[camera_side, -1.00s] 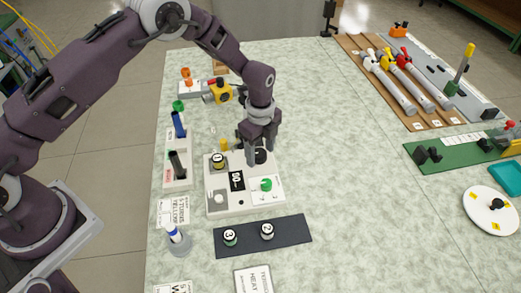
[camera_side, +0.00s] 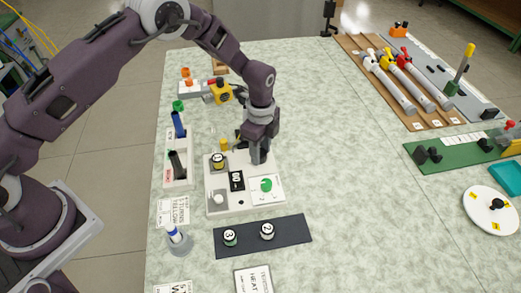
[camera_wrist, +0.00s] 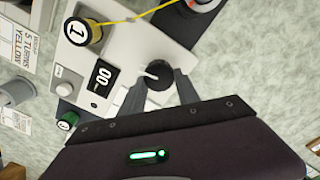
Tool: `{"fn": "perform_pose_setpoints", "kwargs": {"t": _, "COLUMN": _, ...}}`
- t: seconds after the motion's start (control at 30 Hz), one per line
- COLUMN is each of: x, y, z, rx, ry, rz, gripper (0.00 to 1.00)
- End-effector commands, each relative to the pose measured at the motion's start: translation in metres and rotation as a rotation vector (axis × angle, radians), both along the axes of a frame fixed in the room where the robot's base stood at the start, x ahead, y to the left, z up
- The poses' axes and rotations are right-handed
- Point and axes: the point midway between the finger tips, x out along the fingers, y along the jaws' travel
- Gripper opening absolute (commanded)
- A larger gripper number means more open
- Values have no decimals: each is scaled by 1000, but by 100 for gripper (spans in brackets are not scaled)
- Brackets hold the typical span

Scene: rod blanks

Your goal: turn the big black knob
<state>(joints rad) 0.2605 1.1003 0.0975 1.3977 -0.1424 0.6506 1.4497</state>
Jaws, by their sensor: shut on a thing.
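The big black knob (camera_wrist: 159,76) sits on a white panel (camera_wrist: 130,36) and carries a white pointer line. In the wrist view my gripper (camera_wrist: 158,88) has one finger on each side of the knob and is shut on it. In the side view my gripper (camera_side: 258,158) points down over the right back part of the panel (camera_side: 226,206) and hides most of the knob. A black display (camera_wrist: 101,78) on the panel reads zeros. A green disc (camera_side: 267,185) on a white card lies in front of the gripper.
A bobbin marked 1 (camera_side: 218,161) stands on the panel's left. A dark mat (camera_side: 262,236) with bobbins 3 and 2 lies in front. A marker rack (camera_side: 178,160) is at the left. The table to the right is clear up to the green board (camera_side: 450,152).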

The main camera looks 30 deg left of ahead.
Motion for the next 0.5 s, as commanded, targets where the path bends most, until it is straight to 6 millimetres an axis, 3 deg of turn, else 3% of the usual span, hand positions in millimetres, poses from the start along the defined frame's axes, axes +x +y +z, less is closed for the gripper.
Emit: {"fn": "perform_pose_setpoints", "kwargs": {"t": 0.5, "x": 3, "y": 0, "z": 1, "rx": -2, "ry": -2, "rz": 482, "gripper": 0}}
